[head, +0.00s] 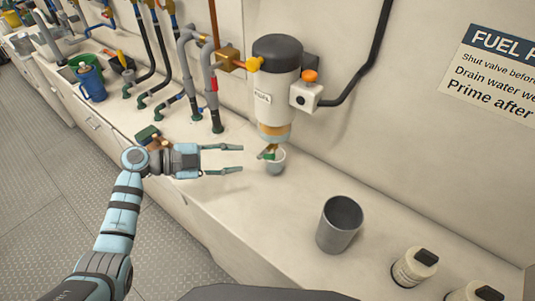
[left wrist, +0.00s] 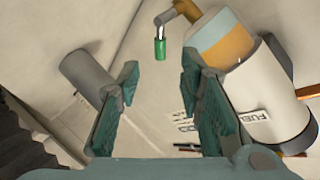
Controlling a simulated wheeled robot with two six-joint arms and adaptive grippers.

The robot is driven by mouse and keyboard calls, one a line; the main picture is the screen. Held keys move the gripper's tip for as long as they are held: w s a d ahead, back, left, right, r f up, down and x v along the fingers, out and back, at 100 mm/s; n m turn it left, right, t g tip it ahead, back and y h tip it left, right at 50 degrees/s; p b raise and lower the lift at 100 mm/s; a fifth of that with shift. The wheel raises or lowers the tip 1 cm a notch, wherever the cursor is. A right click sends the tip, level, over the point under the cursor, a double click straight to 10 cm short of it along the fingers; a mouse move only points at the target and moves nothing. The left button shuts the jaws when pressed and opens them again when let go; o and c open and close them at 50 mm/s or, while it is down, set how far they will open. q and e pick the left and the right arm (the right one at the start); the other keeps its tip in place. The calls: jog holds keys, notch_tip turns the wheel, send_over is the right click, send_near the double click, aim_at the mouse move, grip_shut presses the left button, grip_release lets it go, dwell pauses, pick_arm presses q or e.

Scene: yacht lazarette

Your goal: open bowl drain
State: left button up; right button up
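The fuel filter (head: 277,85) hangs on the wall, a white canister with a dark cap. Its amber-banded bowl (head: 273,131) is at the bottom and also shows in the left wrist view (left wrist: 226,42). Below it is a drain with a small green handle (head: 269,155), seen in the left wrist view (left wrist: 160,48) on a metal stem, beyond and between the fingertips. My left gripper (head: 241,158) is open and empty, its fingers pointing right, a short gap left of the drain. Its fingers also show in the left wrist view (left wrist: 165,80). My right gripper is not in view.
A larger grey cup (head: 338,226) stands on the counter to the right. White capped containers (head: 414,268) stand near the right front. Hoses and pipes (head: 190,75) rise left of the filter. Counter between is clear.

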aim_at(265, 157)
pick_arm(q)
jog(key=x, duration=1)
jog(key=shift+d+p, duration=0.2)
jog(key=shift+p, duration=0.15)
jog(key=shift+c, duration=0.6)
grip_shut()
